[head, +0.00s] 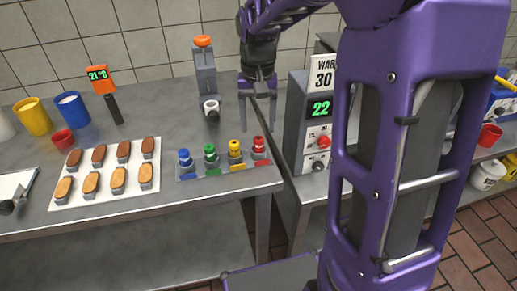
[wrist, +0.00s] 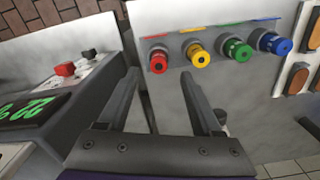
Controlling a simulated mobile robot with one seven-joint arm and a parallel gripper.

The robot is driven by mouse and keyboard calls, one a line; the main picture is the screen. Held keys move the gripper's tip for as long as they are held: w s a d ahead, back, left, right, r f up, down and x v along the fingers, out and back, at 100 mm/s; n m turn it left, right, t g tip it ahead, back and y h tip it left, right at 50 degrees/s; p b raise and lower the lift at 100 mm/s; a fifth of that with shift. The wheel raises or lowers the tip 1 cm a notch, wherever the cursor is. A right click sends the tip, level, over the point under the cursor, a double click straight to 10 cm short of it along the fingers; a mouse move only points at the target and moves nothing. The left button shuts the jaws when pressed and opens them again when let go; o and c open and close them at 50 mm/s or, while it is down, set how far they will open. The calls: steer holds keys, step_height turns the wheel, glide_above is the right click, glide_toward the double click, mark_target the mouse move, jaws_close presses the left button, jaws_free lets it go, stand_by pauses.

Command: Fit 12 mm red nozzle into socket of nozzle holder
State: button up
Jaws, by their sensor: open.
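The red nozzle (head: 258,146) stands at the right end of a row with yellow, green and blue nozzles, near the front right corner of the steel table. In the wrist view the red nozzle (wrist: 158,61) lies ahead of the fingers, above and between them, and apart from them. My gripper (head: 257,128) is open and empty; its two fingers also show in the wrist view (wrist: 158,80). The likely nozzle holder is the grey upright device with an orange knob and a white round socket (head: 211,106), behind the nozzles and left of my gripper.
A grey box with a green "22" display (head: 320,108) stands to the right, close to my arm. Cups and a thermometer stand at the back left.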

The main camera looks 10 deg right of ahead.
mark_target(259, 138)
steer(key=shift+d+f+b, duration=0.1)
steer(key=shift+f+b, duration=0.55)
steer(key=shift+f, duration=2.1)
steer(key=shift+c, duration=0.3)
jaws_close()
